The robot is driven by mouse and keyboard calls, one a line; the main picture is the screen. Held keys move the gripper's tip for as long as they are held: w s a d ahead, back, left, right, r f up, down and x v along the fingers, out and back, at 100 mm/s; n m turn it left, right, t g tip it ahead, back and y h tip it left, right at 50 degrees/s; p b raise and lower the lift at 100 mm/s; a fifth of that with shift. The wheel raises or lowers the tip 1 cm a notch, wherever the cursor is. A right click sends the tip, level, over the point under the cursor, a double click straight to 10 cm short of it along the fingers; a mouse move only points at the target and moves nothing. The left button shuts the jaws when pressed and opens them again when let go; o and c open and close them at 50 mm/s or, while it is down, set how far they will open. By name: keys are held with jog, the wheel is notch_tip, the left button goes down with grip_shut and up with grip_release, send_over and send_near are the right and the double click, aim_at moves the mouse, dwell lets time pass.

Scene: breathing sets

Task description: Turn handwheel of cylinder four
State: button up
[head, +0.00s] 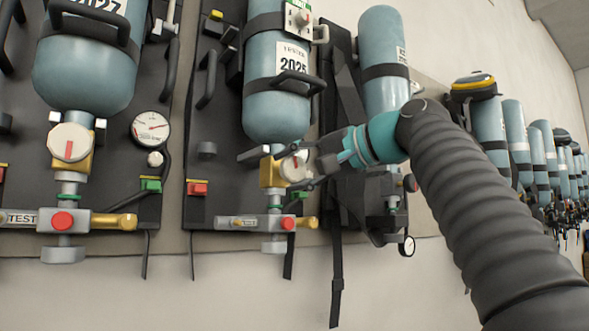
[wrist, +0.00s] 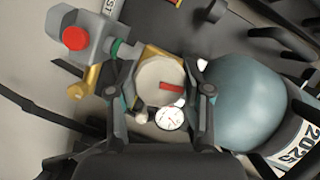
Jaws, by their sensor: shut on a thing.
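The cylinder (head: 277,105) in front of me is pale blue, with a "2025" label, and hangs upside down on a dark backplate. Its brass valve (head: 267,172) sits below the neck and carries a round whitish handwheel (head: 289,171) with a red mark. In the wrist view the handwheel (wrist: 155,82) lies between my fingers, its red bar roughly level. My gripper (wrist: 160,92) is shut on the handwheel, one finger at each side. I cannot read a number four on this cylinder. The head view shows my gripper (head: 285,169) partly hiding the wheel.
A "2027" cylinder (head: 85,75) with its own handwheel (head: 69,149) and a gauge (head: 151,129) is at the left. Another cylinder (head: 383,50) stands right behind my arm. More sets line the wall at far right. Straps hang below the backplates.

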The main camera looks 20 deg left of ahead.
dwell(0.5)
jog(key=o, duration=1.2)
jog(key=shift+c, duration=0.2)
jog(key=v, duration=1.2)
